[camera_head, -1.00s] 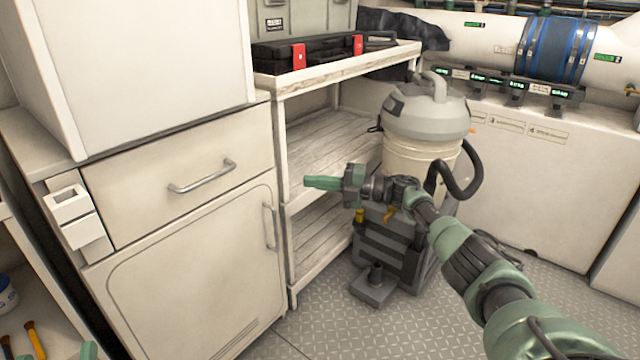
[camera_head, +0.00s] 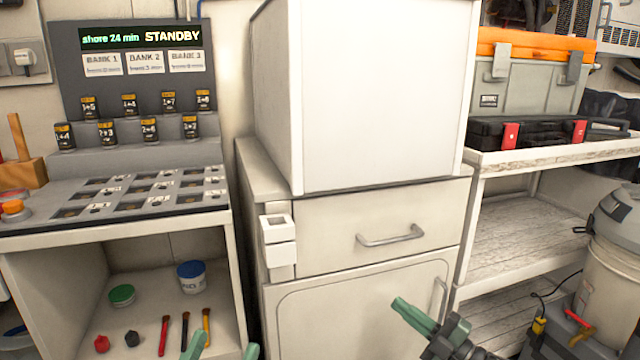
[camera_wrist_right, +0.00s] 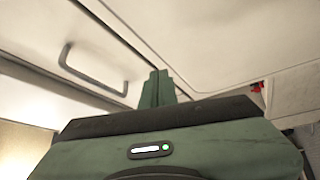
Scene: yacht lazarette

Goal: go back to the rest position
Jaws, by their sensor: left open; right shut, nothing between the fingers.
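My left gripper (camera_head: 222,350) shows only as two green fingertips at the bottom edge of the head view. They stand apart with nothing between them, in front of the open cubby under the battery bench. My right gripper (camera_head: 410,314) is in front of the white cabinet door (camera_head: 350,320), its green fingers together and empty. In the right wrist view the closed fingers (camera_wrist_right: 156,88) point up toward the cabinet front, with the drawer handle (camera_wrist_right: 92,70) to their left. I cannot tell the gap between the fingers and the cabinet.
A drawer handle (camera_head: 390,235) and a door handle (camera_head: 438,298) stick out from the cabinet. A shelf unit (camera_head: 540,156) with cases stands to the right, with a vacuum (camera_head: 612,260) beside it. The battery bench (camera_head: 120,222) is at left, with brushes and tubs below.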

